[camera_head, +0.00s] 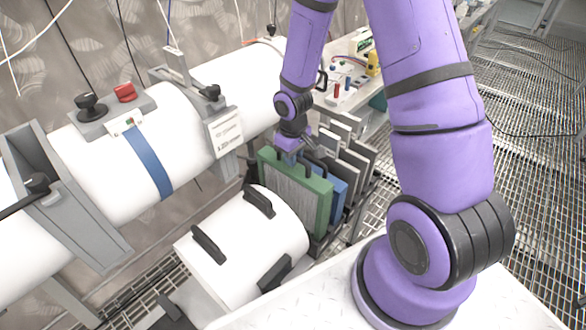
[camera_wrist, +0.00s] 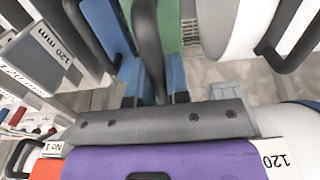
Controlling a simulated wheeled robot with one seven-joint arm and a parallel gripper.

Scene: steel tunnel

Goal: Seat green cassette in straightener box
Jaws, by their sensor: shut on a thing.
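The green cassette (camera_head: 297,192) is a flat upright panel with a pale ribbed face. It stands in front of a blue cassette (camera_head: 339,197) at the rack of cassettes, and I cannot tell whether its lower edge rests there or is raised. My gripper (camera_head: 288,157) is at its top edge. In the wrist view the blue-padded fingers of my gripper (camera_wrist: 154,84) are shut on a dark handle (camera_wrist: 147,42), with the green panel (camera_wrist: 170,22) beside it. I cannot tell for sure which part is the straightener box.
A white drum (camera_head: 250,245) with black handles stands close in front of the green cassette. Grey cassettes (camera_head: 357,160) stand behind the blue one. A white pipe (camera_head: 110,165) with grey flanges and a blue strap runs along the left. A cluttered bench (camera_head: 350,80) is behind.

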